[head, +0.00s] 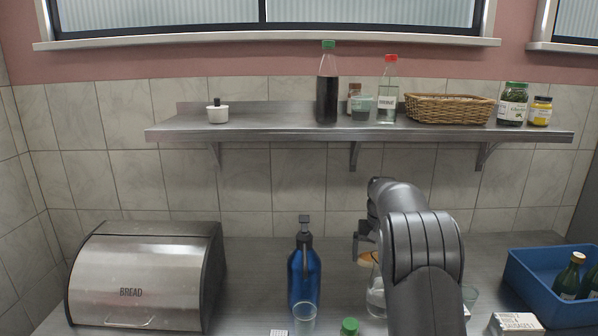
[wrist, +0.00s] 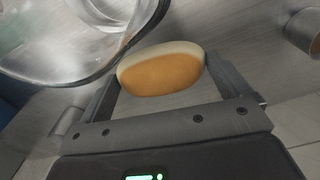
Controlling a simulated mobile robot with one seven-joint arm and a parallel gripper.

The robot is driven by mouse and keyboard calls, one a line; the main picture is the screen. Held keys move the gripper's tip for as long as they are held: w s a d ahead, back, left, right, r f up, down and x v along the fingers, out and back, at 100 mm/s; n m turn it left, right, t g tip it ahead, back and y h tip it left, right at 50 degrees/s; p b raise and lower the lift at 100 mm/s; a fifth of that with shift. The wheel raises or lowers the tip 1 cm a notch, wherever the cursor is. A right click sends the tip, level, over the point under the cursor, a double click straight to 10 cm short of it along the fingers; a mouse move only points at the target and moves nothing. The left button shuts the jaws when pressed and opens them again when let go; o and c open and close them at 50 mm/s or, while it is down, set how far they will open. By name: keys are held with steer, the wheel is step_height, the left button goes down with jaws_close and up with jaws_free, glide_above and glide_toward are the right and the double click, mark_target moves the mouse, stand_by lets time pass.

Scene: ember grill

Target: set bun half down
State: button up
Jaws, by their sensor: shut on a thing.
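The bun half (wrist: 160,72) is pale-rimmed with an orange-brown face and sits between the two fingers of my gripper (wrist: 162,82) in the wrist view. The fingers touch it on both sides. In the head view my gripper (head: 366,250) is partly hidden behind my arm, over the steel counter (head: 255,270). A small tan part of the bun half (head: 365,259) shows there beside the arm. I cannot tell whether the bun touches the counter.
A clear glass vessel (head: 376,292) stands close to my gripper and fills the upper left of the wrist view (wrist: 75,40). A blue bottle (head: 304,275), a bread box (head: 140,280) and a blue crate (head: 530,285) stand on the counter. A loaded shelf (head: 270,128) hangs above.

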steer(key=shift+n, duration=0.9)
steer(key=a+f, duration=0.1)
steer(key=a, duration=0.1)
steer(key=a+f, duration=0.1)
steer(key=a, duration=0.2)
steer(key=s+a+f, duration=0.1)
steer(key=a+f, duration=0.1)
steer(key=a, duration=0.1)
steer(key=shift+w, duration=0.15)
steer(key=shift+m, duration=0.4)
steer(key=w+d, duration=0.2)
steer(key=w+d+r, duration=0.1)
steer(key=w+d, duration=0.1)
steer(key=w, duration=0.1)
steer(key=shift+w+d+r, duration=0.15)
steer(key=shift+w+d, duration=0.05)
steer(key=shift+d, duration=0.1)
steer(key=shift+m, duration=0.5)
steer(key=w+d, duration=0.2)
steer(key=d, duration=0.1)
steer(key=w+d+r, duration=0.1)
steer(key=d, duration=0.1)
steer(key=shift+w+d, duration=0.2)
steer(key=shift+d, duration=0.05)
steer(key=d+r+m, duration=0.1)
steer(key=d+m, duration=0.2)
steer(key=d, duration=1.1)
steer(key=shift+f, duration=3.15)
steer(key=shift+w+f, duration=0.1)
steer(key=shift+f, duration=0.5)
